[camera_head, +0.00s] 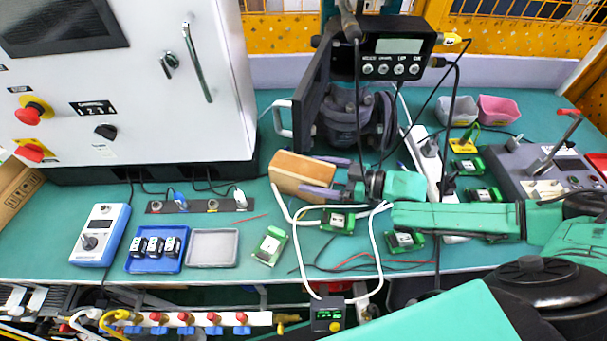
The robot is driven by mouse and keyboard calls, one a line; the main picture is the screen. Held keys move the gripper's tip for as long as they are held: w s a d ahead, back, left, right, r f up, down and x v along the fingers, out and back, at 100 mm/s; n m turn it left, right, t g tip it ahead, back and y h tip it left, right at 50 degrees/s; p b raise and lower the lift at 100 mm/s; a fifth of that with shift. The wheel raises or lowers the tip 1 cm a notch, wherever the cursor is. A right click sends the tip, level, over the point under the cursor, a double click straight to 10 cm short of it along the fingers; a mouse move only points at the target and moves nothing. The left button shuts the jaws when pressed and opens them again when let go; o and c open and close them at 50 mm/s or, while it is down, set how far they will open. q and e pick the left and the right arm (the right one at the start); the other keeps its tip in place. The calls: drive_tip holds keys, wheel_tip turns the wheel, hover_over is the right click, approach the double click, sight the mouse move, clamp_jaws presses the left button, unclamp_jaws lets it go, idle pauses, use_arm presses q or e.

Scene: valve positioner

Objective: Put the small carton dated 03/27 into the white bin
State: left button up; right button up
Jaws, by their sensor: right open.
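My right gripper (325,177) comes in from the right and is open at the carton's right end. One finger is at the far side of the carton and the other overlaps its near side. I cannot tell whether they touch it. My left gripper is not in view.
The dark valve positioner (352,110) with cables stands behind the carton. A white power strip (425,155) runs behind my right wrist. Several green modules (270,245) and a white cable loop lie near the front. A blue tray (155,250) and grey tray (212,262) are at left.

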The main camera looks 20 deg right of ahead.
sight(303, 172)
drive_tip(key=x, duration=0.3)
drive_tip(key=shift+a+r+p, duration=0.15)
drive_tip(key=shift+p, duration=0.15)
drive_tip(key=shift+w+a, duration=0.2)
drive_tip(key=c, duration=1.6)
